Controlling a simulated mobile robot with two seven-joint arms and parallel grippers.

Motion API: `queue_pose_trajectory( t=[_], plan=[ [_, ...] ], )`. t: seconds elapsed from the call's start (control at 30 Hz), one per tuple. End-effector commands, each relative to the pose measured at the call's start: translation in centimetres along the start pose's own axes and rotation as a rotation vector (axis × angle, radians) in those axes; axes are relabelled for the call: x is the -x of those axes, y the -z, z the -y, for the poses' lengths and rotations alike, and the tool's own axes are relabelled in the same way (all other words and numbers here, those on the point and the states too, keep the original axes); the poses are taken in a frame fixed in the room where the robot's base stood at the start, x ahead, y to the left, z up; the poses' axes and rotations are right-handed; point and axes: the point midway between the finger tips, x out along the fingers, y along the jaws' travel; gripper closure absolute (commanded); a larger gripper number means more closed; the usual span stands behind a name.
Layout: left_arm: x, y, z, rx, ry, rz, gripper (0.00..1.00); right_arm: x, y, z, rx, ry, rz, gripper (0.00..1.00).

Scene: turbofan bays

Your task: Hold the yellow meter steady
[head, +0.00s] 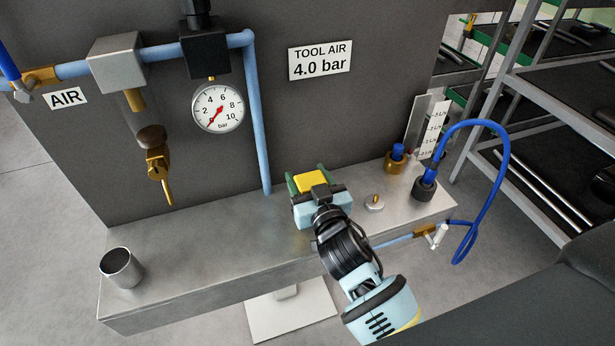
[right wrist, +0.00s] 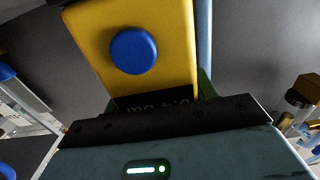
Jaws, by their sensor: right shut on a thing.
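The yellow meter (head: 312,184) is above the metal bench, near its middle, and is partly covered by my right gripper in the head view. My right gripper (head: 307,178) is shut on it, with a green finger on each side. In the right wrist view the yellow meter (right wrist: 177,45) fills the upper middle. A round blue button (right wrist: 133,50) is on its face, and its lower part is hidden behind the gripper body. I cannot tell whether the meter touches the bench. My left gripper is not in view.
A metal cup (head: 121,268) stands at the bench's left end. A pressure gauge (head: 218,108) hangs from the blue pipe behind. To the right are a small metal weight (head: 374,203), a flow tube (head: 418,125) and a looped blue hose (head: 506,160). The bench's left half is mostly clear.

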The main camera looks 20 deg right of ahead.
Motion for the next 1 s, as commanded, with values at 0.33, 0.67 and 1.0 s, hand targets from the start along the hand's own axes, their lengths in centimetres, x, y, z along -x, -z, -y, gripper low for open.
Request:
queue_pose_trajectory(
  t=[0.33,0.67,1.0],
  plan=[
    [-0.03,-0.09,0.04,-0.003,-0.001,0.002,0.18,-0.02,-0.09,0.00,-0.001,0.000,-0.001,0.71],
    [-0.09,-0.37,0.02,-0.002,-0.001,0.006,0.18,-0.02,-0.36,0.00,-0.001,0.000,-0.001,0.71],
    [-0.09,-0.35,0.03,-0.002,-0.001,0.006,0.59,-0.01,-0.39,0.00,-0.001,0.000,0.000,0.71]
  ],
)
